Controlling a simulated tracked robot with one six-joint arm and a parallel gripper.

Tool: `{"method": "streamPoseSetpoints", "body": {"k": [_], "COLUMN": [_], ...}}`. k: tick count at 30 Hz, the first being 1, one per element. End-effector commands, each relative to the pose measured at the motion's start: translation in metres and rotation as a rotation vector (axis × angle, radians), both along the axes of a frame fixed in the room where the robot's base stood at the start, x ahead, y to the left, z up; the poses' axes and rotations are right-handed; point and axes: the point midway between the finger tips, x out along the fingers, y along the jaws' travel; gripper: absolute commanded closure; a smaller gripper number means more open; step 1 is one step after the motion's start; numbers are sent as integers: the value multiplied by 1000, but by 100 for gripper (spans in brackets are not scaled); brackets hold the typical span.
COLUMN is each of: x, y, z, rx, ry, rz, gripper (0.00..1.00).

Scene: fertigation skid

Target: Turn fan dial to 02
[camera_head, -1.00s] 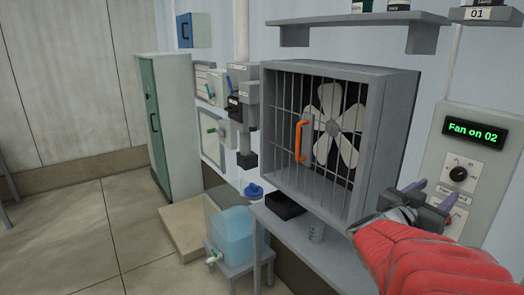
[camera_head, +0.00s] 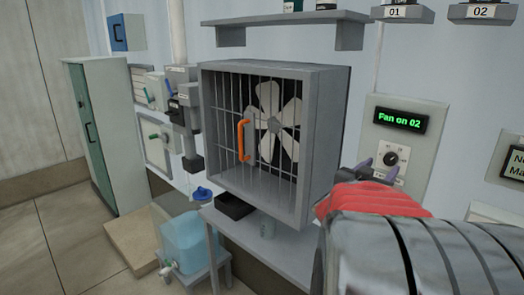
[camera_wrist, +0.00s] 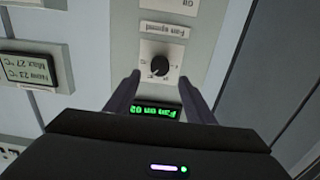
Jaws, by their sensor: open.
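The fan dial (camera_head: 390,158) is a round black knob on a white plate, on the grey wall panel at right. The display (camera_head: 400,119) above it reads "Fan on 02" in green. My gripper (camera_head: 378,172) is open and empty, just below and left of the dial in the head view. In the wrist view, which is upside down, the dial (camera_wrist: 159,67) shows just past and between the two fingertips (camera_wrist: 161,88), with no contact visible. The display (camera_wrist: 152,112) also reads "Fan on 02" there. A "Fan speed" label (camera_wrist: 165,29) is beside the dial.
The caged fan (camera_head: 265,140) with an orange handle (camera_head: 243,140) stands left of the panel, close to my arm. Shelves (camera_head: 292,25) hang above. Another display (camera_wrist: 30,68) reading "Now 23 °C" is on the wall. A blue container (camera_head: 188,242) stands lower left.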

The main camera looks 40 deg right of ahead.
Motion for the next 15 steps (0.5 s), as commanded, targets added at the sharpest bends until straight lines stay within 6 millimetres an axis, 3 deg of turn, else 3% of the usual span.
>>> {"method": "streamPoseSetpoints", "body": {"k": [15], "x": [9], "y": [-61], "z": [-1], "rx": [1], "ry": [1], "rz": [-2], "gripper": [51]}}
